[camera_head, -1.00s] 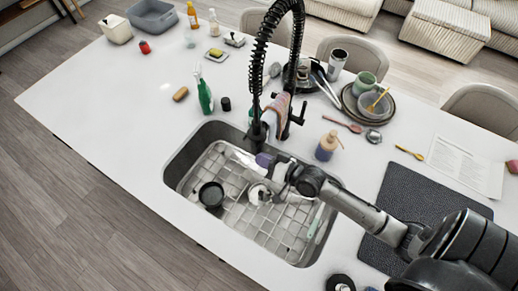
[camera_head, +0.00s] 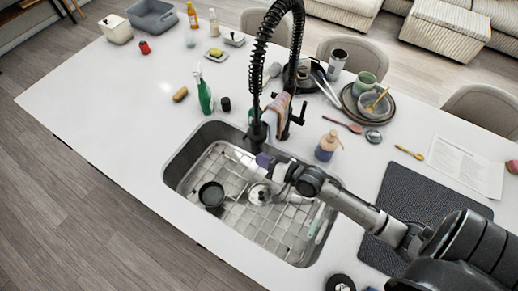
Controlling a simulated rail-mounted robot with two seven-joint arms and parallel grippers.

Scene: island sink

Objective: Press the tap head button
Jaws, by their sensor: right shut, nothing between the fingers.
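The black spring-neck tap (camera_head: 262,75) stands at the sink's back edge, with its dark tap head (camera_head: 257,133) hanging over the sink's back edge. My right gripper (camera_head: 263,160) reaches in from the right, just below and beside the tap head. It is shut and holds nothing. The button is too small to make out, and I cannot tell whether the fingertips touch the head. My left gripper is out of view.
The sink (camera_head: 178,165) holds a metal rack, a small black pot (camera_head: 211,194) and a round lid-like item (camera_head: 259,194). A green spray bottle (camera_head: 205,97) stands left of the tap, a soap bottle (camera_head: 327,147) right. A dark mat (camera_head: 405,200) lies under my arm.

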